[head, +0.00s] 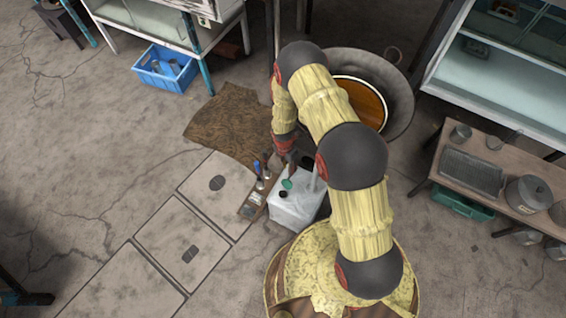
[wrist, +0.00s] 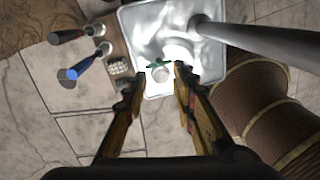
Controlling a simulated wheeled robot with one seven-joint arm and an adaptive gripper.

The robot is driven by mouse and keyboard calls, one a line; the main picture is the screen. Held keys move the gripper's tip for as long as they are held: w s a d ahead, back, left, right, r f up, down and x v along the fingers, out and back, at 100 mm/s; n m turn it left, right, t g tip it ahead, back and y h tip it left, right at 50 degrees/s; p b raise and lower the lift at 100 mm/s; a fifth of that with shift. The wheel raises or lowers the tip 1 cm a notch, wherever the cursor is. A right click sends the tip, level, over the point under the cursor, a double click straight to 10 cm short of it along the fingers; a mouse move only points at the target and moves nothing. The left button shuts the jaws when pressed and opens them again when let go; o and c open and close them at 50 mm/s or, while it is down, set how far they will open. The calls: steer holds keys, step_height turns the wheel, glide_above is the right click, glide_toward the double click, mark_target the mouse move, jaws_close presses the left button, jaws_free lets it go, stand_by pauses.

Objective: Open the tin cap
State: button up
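The tin is a pale, shiny box (head: 296,208) on the floor beside my base in the head view. It also fills the upper middle of the wrist view (wrist: 135,28). A small green piece (head: 287,184), perhaps the cap, shows on its top, and it also shows in the wrist view (wrist: 158,63). A dark round spot (head: 282,195) is beside it in the head view. My gripper (wrist: 160,72) is open over the tin's top, with the green piece just beyond and between its fingertips. I cannot tell whether they touch anything. My arm hides part of the tin.
A wooden board (wrist: 118,50) left of the tin holds a blue-handled tool (wrist: 85,64) and a dark-handled tool (wrist: 75,35). A grey rod (wrist: 250,42) crosses the wrist view at right. A large round basin (head: 398,95) stands behind my arm.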

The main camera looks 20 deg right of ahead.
mark_target(288, 182)
steer(key=f+b, duration=0.1)
steer(key=f, duration=0.1)
steer(key=f+b, duration=0.1)
steer(key=f, duration=0.5)
steer(key=shift+s+d+b, duration=0.2)
steer(key=shift+d+b, duration=0.1)
steer(key=shift+b, duration=0.1)
steer(key=shift+r, duration=0.1)
steer(key=shift+c, duration=1.2)
steer(key=c, duration=0.4)
jaws_close()
